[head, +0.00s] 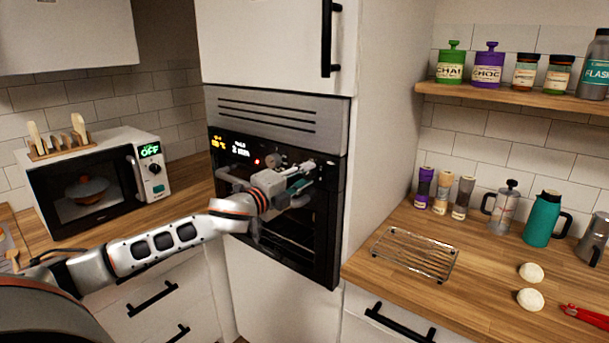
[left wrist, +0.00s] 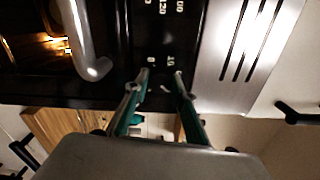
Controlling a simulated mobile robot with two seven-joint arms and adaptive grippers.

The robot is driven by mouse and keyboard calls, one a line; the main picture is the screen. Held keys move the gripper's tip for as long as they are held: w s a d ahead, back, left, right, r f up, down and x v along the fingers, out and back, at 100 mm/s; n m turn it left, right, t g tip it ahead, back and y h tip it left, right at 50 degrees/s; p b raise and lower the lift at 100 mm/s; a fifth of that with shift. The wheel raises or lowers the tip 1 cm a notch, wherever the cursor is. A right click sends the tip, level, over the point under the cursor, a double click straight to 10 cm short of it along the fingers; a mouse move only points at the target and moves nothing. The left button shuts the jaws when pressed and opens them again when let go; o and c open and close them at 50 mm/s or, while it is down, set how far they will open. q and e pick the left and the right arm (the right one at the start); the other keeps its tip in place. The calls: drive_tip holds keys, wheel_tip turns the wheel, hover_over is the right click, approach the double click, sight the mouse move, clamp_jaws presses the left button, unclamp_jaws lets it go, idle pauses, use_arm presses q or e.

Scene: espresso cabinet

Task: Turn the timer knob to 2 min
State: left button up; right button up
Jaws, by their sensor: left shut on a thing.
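The built-in oven (head: 275,245) has a black control panel under a grey vent. A grey knob (head: 275,160) sits in the panel's middle. My left gripper (head: 309,166) is at the panel's right end, shut on the timer knob, which it mostly hides. My right gripper is not in view.
The oven's bar handle (left wrist: 92,62) runs close to my fingers. A microwave (head: 90,185) showing OFF stands on the left counter. The right counter holds a wire rack (head: 415,254), two white balls, a teal jug (head: 542,220) and a shelf of jars above.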

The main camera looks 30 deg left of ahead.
use_arm(q)
drive_tip(key=shift+m, duration=1.5)
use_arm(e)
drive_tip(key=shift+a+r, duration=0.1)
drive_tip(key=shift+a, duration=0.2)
use_arm(q)
drive_tip(key=shift+m, duration=0.3)
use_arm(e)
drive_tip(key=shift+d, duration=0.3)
use_arm(q)
drive_tip(key=o, duration=1.1)
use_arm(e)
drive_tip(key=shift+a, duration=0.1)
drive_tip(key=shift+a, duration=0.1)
